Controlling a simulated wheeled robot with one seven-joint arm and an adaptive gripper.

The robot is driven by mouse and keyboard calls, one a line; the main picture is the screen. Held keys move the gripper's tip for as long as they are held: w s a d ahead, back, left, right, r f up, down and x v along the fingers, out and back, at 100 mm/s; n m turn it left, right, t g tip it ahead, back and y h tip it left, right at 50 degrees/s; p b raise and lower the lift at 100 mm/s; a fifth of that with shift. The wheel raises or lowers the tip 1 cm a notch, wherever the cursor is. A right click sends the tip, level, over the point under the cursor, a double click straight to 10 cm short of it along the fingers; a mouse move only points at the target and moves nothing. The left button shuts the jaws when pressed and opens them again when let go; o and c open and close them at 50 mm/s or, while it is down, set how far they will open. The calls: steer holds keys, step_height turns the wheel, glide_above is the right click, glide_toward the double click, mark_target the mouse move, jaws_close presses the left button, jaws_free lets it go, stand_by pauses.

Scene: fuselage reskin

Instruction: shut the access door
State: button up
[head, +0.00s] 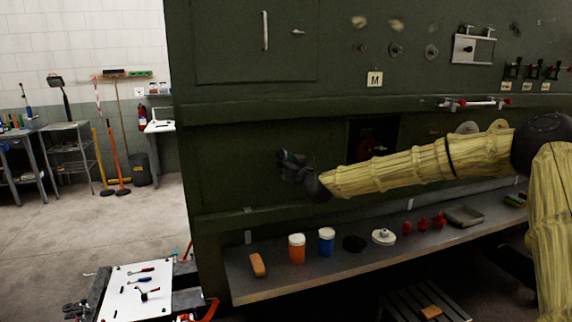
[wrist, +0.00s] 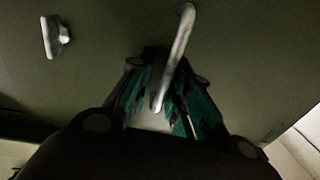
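A dark green panel with an outline like a door (head: 230,55) is at the upper left of the fuselage wall in the head view. It carries a long pale handle (head: 265,30) and a small latch (head: 298,32) to its right. I cannot tell whether it stands ajar. My gripper (head: 283,158) shows below that panel in the head view, in front of the green wall. In the wrist view my gripper (wrist: 165,105) has its teal-padded fingers apart. The handle (wrist: 178,45) appears between them, with no visible grip; the latch (wrist: 56,37) is at upper left.
A dark recess (head: 388,131) opens behind my forearm. A grey shelf (head: 275,285) below holds an orange jar (head: 297,248), a blue jar (head: 326,242) and small red parts (head: 423,224). A white tool board (head: 125,300) is at lower left. Floor (head: 100,230) at left is mostly clear.

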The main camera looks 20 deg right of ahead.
steer(key=shift+o, duration=0.2)
steer(key=shift+f, duration=0.1)
steer(key=shift+s, duration=0.1)
steer(key=s+d, duration=0.1)
steer(key=s, duration=1)
steer(key=shift+s+d, duration=0.3)
steer(key=shift+s, duration=0.1)
